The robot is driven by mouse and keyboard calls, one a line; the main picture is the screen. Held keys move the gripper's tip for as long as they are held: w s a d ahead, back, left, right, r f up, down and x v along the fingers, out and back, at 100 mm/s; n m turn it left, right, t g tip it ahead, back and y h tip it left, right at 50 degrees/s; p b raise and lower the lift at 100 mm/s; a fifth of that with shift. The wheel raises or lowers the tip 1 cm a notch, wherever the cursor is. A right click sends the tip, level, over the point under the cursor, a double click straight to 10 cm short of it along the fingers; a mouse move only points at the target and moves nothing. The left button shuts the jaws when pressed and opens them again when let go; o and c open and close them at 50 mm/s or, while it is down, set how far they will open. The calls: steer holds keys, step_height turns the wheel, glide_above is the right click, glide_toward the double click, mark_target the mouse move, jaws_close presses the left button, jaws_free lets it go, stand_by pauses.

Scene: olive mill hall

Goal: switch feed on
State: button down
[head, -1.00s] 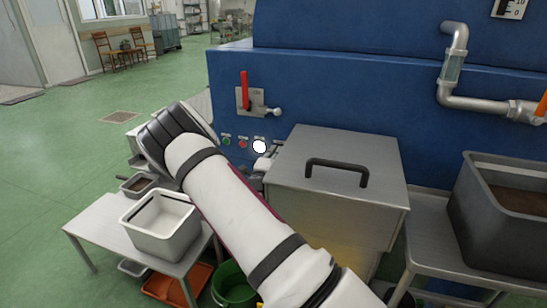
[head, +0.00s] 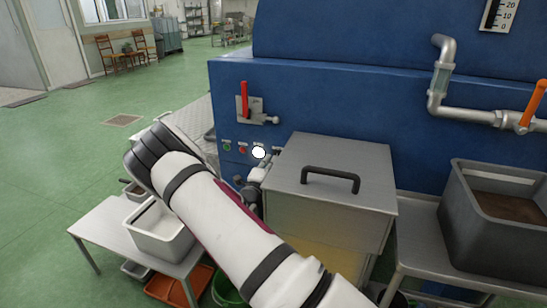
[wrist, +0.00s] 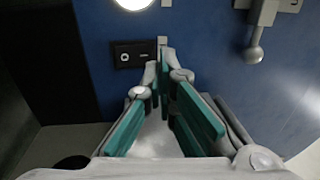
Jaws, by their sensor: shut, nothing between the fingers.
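A small black plate (wrist: 134,54) with white marks is on the blue machine front in the wrist view. A slim grey piece (wrist: 162,42) stands at its right end, perhaps a switch lever. My gripper (wrist: 164,68) is shut and empty, its fingertips close to the plate's right end. I cannot tell whether they touch it. A lit white lamp (head: 259,152) sits on the panel beside a green button (head: 227,147) and a red button (head: 242,149). The lamp also shows at the top of the wrist view (wrist: 133,3). My arm and gripper hide the panel below the lamp.
A red lever (head: 244,97) is above the buttons. A lidded steel box (head: 330,210) with a black handle stands close right of my gripper. A small table (head: 100,226) with a steel container (head: 160,232) is at left. Green floor is free at far left.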

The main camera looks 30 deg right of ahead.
steer(key=r+p+v, duration=0.1)
steer(key=r+v, duration=0.1)
steer(key=v, duration=0.7)
steer(key=shift+s+a, duration=0.2)
steer(key=shift+a, duration=0.1)
steer(key=shift+w+r, duration=0.1)
steer(key=shift+r, duration=0.05)
